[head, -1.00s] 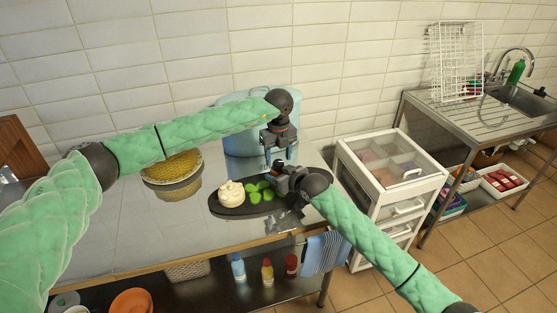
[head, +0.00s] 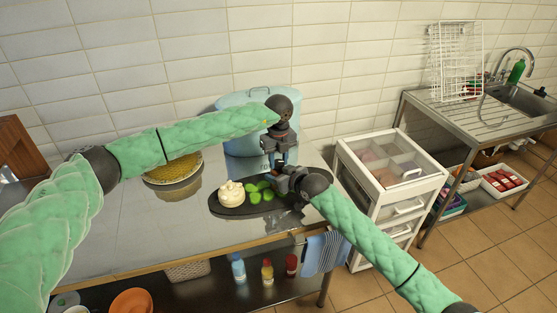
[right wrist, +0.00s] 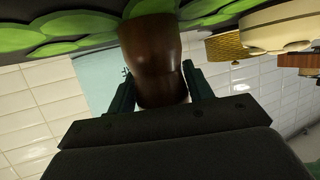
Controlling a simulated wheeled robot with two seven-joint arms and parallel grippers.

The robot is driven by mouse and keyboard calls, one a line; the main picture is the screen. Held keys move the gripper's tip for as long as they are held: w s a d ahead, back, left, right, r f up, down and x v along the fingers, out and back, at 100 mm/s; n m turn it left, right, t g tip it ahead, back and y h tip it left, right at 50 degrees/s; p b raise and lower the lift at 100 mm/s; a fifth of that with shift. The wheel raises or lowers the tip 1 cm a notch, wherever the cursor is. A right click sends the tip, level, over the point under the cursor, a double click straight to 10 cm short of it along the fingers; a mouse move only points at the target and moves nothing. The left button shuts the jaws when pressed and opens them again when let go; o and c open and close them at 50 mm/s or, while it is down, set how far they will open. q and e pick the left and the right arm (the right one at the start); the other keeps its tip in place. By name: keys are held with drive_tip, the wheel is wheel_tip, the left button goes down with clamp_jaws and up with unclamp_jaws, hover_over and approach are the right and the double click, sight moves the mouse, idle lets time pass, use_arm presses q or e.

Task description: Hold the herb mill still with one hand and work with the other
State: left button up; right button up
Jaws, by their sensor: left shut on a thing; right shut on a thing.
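The herb mill (right wrist: 153,60) is a dark brown, glossy, waisted body in the right wrist view. It sits between the two fingers of my right gripper (right wrist: 155,92), which is shut on it. In the head view my right gripper (head: 276,174) is low over the right part of the dark board (head: 225,210). My left gripper (head: 279,160) points down from directly above it and is shut on the mill's upper end. The grippers hide nearly all of the mill in the head view, so the left hold is not clearly seen.
A pale cauliflower-like lump (head: 231,194) and green slices (head: 262,189) lie on the board, left of the grippers. A large light-blue pot (head: 240,115) stands behind. A yellow pie (head: 173,169) is further left. The steel table (head: 120,230) is clear at front left.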

use_arm(q)
drive_tip(key=shift+m, duration=0.4)
drive_tip(key=m, duration=1.3)
drive_tip(key=shift+m, duration=0.3)
drive_tip(key=m, duration=0.4)
drive_tip(key=shift+m, duration=2.6)
drive_tip(key=o, duration=1)
